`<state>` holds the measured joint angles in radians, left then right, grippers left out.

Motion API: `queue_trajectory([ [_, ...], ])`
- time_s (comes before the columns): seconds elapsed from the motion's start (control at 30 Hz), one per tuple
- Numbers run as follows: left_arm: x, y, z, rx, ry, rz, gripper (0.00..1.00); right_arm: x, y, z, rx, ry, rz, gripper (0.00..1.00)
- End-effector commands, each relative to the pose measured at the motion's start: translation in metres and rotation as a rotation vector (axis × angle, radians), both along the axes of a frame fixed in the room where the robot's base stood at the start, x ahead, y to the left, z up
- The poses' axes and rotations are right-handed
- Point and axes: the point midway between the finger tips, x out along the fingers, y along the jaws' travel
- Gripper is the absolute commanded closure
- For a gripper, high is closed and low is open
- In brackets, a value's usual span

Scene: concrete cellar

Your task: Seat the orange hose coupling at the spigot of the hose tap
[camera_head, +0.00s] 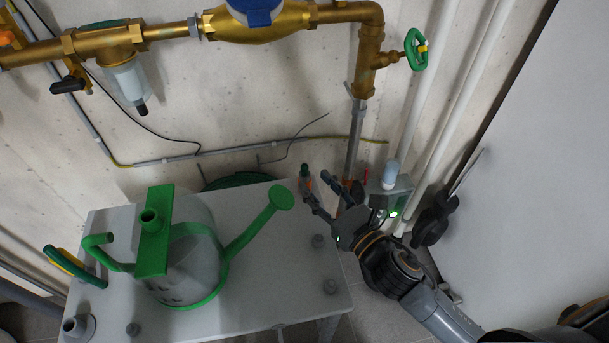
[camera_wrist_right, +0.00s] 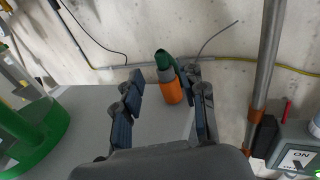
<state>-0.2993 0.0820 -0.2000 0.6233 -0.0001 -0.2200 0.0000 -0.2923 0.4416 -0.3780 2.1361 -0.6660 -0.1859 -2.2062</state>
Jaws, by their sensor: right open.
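The orange hose coupling (camera_wrist_right: 172,92) stands near the table's far edge in the right wrist view, with a grey collar and a dark green end on top. It also shows small in the head view (camera_head: 304,172), partly hidden by a finger. My right gripper (camera_head: 329,190) is open, its fingers pointing toward the coupling. In the wrist view the coupling appears between the fingers, closer to the right one; contact cannot be told. My left gripper is not in view.
A grey and green watering can (camera_head: 190,262) stands on the grey table (camera_head: 265,305). A green hose coil (camera_head: 238,180) lies behind it. Brass piping with a green handwheel (camera_head: 416,48) runs above. A vertical pipe (camera_head: 353,140) and a grey box (camera_head: 400,190) are close to my right gripper.

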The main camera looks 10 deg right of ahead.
Motion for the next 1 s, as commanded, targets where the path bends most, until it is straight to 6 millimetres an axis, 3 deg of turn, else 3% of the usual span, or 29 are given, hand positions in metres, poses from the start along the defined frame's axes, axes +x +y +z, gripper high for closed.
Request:
queue_trajectory([
  [0.17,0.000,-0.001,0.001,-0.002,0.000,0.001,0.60,0.010,0.004,0.000,0.001,0.000,0.000,0.59],
  [0.5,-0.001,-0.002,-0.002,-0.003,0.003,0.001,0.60,0.051,0.018,-0.001,0.001,0.000,0.000,0.59],
  [0.77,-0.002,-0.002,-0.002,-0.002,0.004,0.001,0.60,0.055,0.020,-0.001,0.001,0.002,0.001,0.59],
  [0.8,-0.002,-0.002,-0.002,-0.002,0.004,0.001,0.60,0.055,0.020,-0.001,0.001,0.002,0.001,0.61],
  [1.0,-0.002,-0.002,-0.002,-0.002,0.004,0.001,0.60,0.055,0.020,-0.001,0.001,0.002,0.001,1.00],
])
